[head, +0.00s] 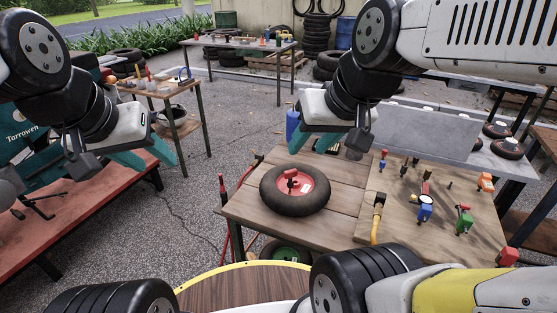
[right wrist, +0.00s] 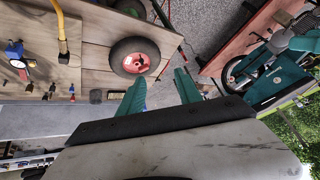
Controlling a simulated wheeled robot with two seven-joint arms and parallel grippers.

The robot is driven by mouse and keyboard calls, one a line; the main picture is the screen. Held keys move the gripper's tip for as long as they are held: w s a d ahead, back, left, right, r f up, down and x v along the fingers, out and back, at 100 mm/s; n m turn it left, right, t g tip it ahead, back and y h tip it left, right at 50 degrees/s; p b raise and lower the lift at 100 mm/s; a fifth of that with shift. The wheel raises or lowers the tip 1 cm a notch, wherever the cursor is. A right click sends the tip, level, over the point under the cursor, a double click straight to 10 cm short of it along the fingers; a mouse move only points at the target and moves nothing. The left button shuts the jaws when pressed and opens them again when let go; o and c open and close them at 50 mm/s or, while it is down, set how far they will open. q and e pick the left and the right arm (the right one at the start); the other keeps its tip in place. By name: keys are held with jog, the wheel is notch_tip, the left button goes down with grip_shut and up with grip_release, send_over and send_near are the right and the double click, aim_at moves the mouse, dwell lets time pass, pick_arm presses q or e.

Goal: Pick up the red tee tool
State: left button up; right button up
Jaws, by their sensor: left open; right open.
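A small red, tee-shaped piece (head: 291,176) stands at the hub of a black tyre with a red rim (head: 316,188) on the wooden bench; I cannot tell if it is a loose tool. Another small upright piece with a red top (head: 383,158) stands on the board to the right. My right gripper (head: 326,143) is open and empty above the bench's back edge, behind the tyre. In the right wrist view its teal fingers (right wrist: 160,90) are apart, with the tyre (right wrist: 135,57) beyond them.
A red-topped bench (head: 75,225) is at left.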

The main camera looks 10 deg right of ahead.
jog(key=shift+o, duration=0.5)
jog(key=o, duration=0.3)
jog(key=shift+w, duration=0.1)
jog(key=shift+o, duration=0.9)
jog(key=shift+w+d, duration=0.1)
jog(key=shift+w, duration=0.3)
jog(key=n+g+h, duration=0.2)
jog(key=g, duration=0.3)
send_over(289, 177)
notch_tip(289, 177, down, 15)
jog(key=shift+g, duration=0.6)
jog(key=f, duration=0.2)
jog(key=w+f, duration=0.1)
jog(key=f, duration=0.1)
jog(key=w+d+f, duration=0.1)
jog(key=f, duration=0.1)
jog(key=shift+s+a+f, duration=0.1)
jog(key=shift+a+f, duration=0.05)
jog(key=shift+f, duration=1.75)
jog(key=shift+a+f, duration=0.1)
jog(key=shift+f, duration=1.75)
